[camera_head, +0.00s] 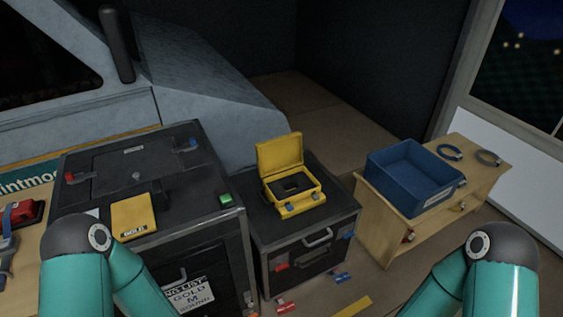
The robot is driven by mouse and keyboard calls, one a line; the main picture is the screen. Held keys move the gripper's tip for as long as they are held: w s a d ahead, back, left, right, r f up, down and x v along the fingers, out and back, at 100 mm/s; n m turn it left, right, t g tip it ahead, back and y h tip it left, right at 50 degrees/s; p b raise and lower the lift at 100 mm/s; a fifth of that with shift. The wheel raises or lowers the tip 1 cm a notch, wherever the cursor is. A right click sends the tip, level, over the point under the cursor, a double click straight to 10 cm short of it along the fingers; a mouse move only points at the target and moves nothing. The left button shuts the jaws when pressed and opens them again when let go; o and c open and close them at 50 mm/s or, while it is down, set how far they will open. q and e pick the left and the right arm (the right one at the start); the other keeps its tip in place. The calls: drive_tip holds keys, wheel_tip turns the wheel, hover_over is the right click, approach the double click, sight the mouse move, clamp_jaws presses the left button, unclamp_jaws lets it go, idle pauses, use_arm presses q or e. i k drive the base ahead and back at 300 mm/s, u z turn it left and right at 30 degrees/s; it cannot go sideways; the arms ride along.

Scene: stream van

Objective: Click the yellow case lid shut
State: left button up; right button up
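The yellow case (295,194) sits on a low black flight case at the middle of the head view. Its lid (279,153) stands raised at the back, so the case is open. A dark insert with a recess shows inside. Two latches show on its front edge. My two teal arms come in at the bottom left and bottom right, both well apart from the yellow case. Neither gripper shows in this view.
The black flight case (308,258) carries the yellow case. A taller black case (190,224) stands left, with a yellow "GOLD" folder (133,216) and a green block (226,199) on top. A blue bin (411,178) stands on a wooden shelf (481,177) at right. Small tags lie on the floor.

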sight(276, 155)
drive_tip(key=z, duration=0.05)
drive_tip(key=k, duration=0.55)
drive_tip(key=z, duration=0.6)
drive_tip(key=i, duration=1.05)
drive_tip(key=z, duration=0.45)
drive_tip(key=i, duration=1.45)
drive_tip(key=u, duration=0.7)
